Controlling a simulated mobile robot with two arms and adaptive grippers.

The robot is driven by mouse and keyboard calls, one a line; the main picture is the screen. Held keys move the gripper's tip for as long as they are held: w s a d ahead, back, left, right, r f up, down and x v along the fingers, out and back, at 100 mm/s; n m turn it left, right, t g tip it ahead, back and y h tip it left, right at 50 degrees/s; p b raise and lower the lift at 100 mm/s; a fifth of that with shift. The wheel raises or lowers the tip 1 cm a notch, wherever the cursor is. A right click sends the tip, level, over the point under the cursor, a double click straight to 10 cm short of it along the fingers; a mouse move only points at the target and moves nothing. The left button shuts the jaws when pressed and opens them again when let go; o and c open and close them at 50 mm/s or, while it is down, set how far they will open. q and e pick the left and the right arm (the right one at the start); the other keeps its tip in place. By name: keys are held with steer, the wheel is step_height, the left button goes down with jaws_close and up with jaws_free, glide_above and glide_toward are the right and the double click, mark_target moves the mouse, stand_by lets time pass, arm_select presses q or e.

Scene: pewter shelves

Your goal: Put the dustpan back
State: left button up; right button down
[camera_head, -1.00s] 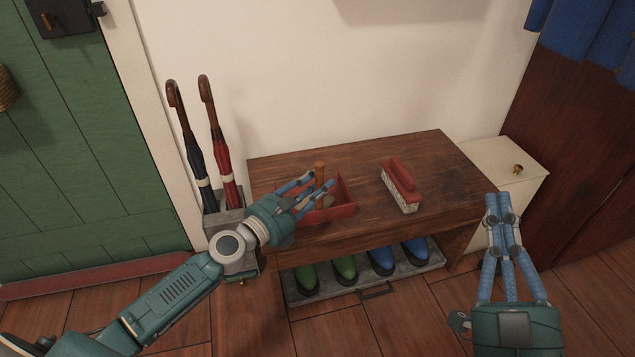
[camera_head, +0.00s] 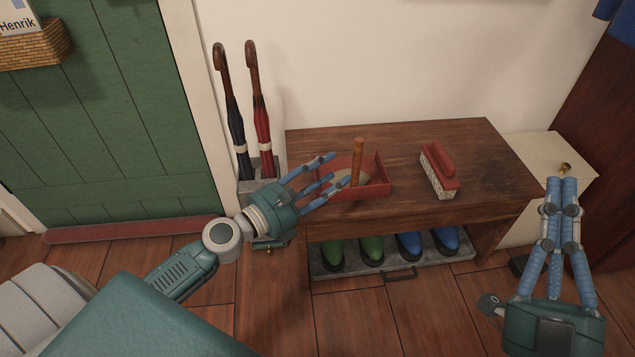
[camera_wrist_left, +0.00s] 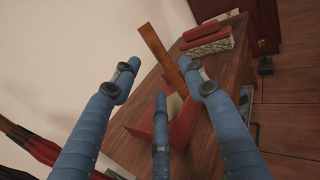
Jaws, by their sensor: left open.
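The red dustpan (camera_head: 378,188) lies on the wooden bench with its wooden handle (camera_head: 357,160) standing up. In the left wrist view the handle (camera_wrist_left: 161,52) rises beyond the fingers, and the red pan (camera_wrist_left: 183,122) is partly hidden behind the lower finger. My left gripper (camera_head: 328,176) is open at the dustpan's left side. Its fingertips are close to the handle, with nothing gripped. My right gripper (camera_head: 562,184) is off to the right, in front of the white cabinet, with its fingers drawn together and empty.
A red brush (camera_head: 439,172) stands on the bench (camera_head: 468,150) right of the dustpan. Two umbrellas (camera_head: 262,128) stand in a grey holder behind my left gripper. Green and blue boots (camera_head: 410,244) sit on a tray below. The bench's back right is clear.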

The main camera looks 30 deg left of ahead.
arm_select(q)
steer(key=s+d+r+m+t, duration=0.3)
steer(key=r+m, duration=0.5)
steer(key=m, duration=0.3)
steer(key=s+d+r+m+t, duration=0.2)
steer(key=s+d+r+m, duration=0.2)
steer(key=r+m, duration=0.5)
steer(key=s+d+r+m+t, duration=0.3)
steer(key=s+r+m, duration=0.4)
steer(key=m, duration=0.7)
steer(key=shift+d+r+m+t, duration=0.3)
steer(key=shift+d+r, duration=0.3)
steer(key=shift+r, duration=0.05)
arm_select(e)
steer(key=shift+s+d+r+t, duration=0.1)
steer(key=shift+s+r+t, duration=0.7)
steer(key=shift+r, duration=0.3)
